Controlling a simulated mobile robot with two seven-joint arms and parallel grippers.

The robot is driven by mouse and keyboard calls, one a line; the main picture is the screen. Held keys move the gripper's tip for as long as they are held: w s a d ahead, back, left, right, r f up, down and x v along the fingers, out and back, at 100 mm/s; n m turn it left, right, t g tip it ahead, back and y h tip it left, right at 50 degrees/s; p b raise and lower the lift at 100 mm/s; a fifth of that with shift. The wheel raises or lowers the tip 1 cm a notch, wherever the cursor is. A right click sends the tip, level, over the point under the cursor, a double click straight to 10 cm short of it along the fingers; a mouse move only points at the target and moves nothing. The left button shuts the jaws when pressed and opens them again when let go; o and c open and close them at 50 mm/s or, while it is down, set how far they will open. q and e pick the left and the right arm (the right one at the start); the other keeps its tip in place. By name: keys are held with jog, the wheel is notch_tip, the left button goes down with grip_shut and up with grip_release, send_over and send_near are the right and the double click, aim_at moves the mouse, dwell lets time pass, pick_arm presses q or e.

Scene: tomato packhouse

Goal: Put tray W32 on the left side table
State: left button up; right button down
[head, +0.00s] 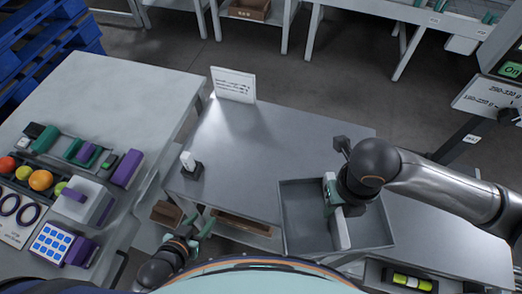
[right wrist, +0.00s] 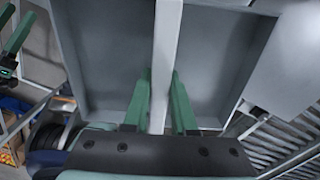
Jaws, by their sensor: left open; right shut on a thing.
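A grey rectangular tray (head: 300,232) with a white bar across its middle is at the front of the grey metal table, overlapping its front edge. I cannot read a W32 label on it. My right gripper (head: 334,196) is shut on the white bar. In the right wrist view the bar (right wrist: 167,50) runs between the green fingers (right wrist: 160,95), and the tray looks empty. I cannot tell whether it touches the table. My left gripper (head: 197,226) is open and empty, low between the tables. The left side table (head: 110,85) has a pale, mostly bare top at its far part.
The left table's near part holds tomatoes (head: 40,180), a scale-like device (head: 90,200), a blue-button panel (head: 62,243) and purple and green items. A sign (head: 233,84) and small stand (head: 190,165) are on the metal table (head: 270,135). Blue pallets (head: 45,40) stand far left.

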aim_at(306, 175)
jog(key=shift+w+a, duration=0.2)
jog(key=shift+a, duration=0.15)
jog(key=w+a+f, duration=0.1)
jog(key=w+f, duration=0.2)
jog(key=w, duration=0.1)
jog(key=w+a+f+b, duration=0.1)
jog(key=w+f, duration=0.2)
jog(key=w, duration=0.1)
jog(key=w+a+f+b, duration=0.1)
jog(key=w+f, duration=0.2)
jog(key=w, duration=0.1)
jog(key=shift+w, duration=0.35)
jog(key=shift+w+f, duration=0.25)
jog(key=shift+f, duration=0.1)
notch_tip(306, 175, down, 2)
jog(key=shift+w+f+b, duration=0.15)
jog(key=shift+f+b, duration=0.05)
jog(key=shift+b, duration=0.1)
jog(key=shift+f, duration=0.35)
pick_arm(q)
jog(key=shift+w+a+f, duration=0.1)
jog(key=shift+f, duration=0.5)
jog(key=shift+w+a+f, duration=0.1)
jog(key=shift+f, duration=0.45)
pick_arm(e)
jog(key=shift+f, duration=0.1)
